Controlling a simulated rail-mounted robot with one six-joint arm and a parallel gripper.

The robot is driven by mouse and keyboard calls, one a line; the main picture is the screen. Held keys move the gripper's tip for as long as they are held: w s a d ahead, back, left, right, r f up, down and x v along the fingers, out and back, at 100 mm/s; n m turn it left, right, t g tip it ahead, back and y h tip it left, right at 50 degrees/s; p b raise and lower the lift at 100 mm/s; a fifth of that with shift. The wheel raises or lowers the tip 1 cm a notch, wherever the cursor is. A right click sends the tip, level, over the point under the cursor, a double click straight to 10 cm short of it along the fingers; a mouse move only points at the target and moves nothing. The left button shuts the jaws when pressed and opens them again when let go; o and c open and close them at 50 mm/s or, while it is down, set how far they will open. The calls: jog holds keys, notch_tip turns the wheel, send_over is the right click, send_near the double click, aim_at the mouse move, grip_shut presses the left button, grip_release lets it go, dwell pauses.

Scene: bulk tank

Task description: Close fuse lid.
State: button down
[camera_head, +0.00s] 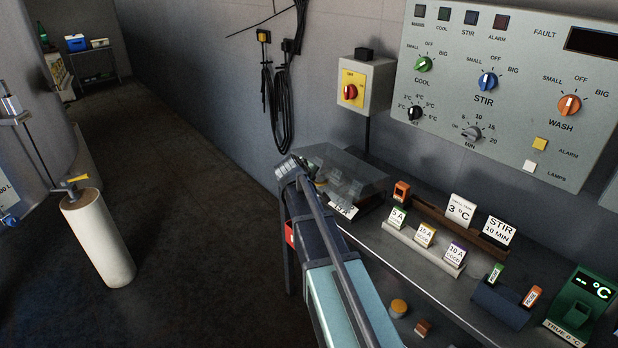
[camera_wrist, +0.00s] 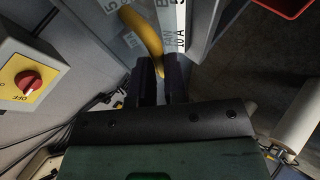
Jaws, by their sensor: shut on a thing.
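The fuse box with its clear, smoky lid (camera_head: 345,168) sits on the left end of the bench, below the red-and-yellow switch. White labels show through or beside the lid; its exact angle is hard to tell. My gripper (camera_head: 287,168) is at the box's left side in the head view, where my arm hides part of the box. In the wrist view my gripper's dark fingers (camera_wrist: 160,75) are close together on a curved yellow handle (camera_wrist: 146,36), which runs up beside a white strip marked 10 A (camera_wrist: 177,30). Whether the handle belongs to the lid is unclear.
The rotary switch box (camera_head: 365,84) is on the wall behind; it also shows in the wrist view (camera_wrist: 28,80). A rack of fuses (camera_head: 425,236) stands right of the fuse box. A green meter (camera_head: 578,303) is at the far right.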

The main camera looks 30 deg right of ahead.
jog(key=shift+s+a+f+b, duration=0.1)
jog(key=shift+a+f+b, duration=0.05)
jog(key=shift+f+b, duration=0.6)
jog(key=shift+s+a+f+b, duration=0.15)
jog(key=shift+f+b, duration=0.35)
jog(key=shift+f, duration=0.4)
jog(key=shift+s+a+f+b, duration=0.1)
jog(key=shift+a+f+b, duration=0.05)
jog(key=shift+f+b, duration=0.6)
jog(key=shift+a+f, duration=0.1)
jog(key=c, duration=1.2)
grip_release()
jog(key=shift+w+a, duration=0.2)
jog(key=shift+o, duration=0.2)
jog(key=shift+d, duration=0.1)
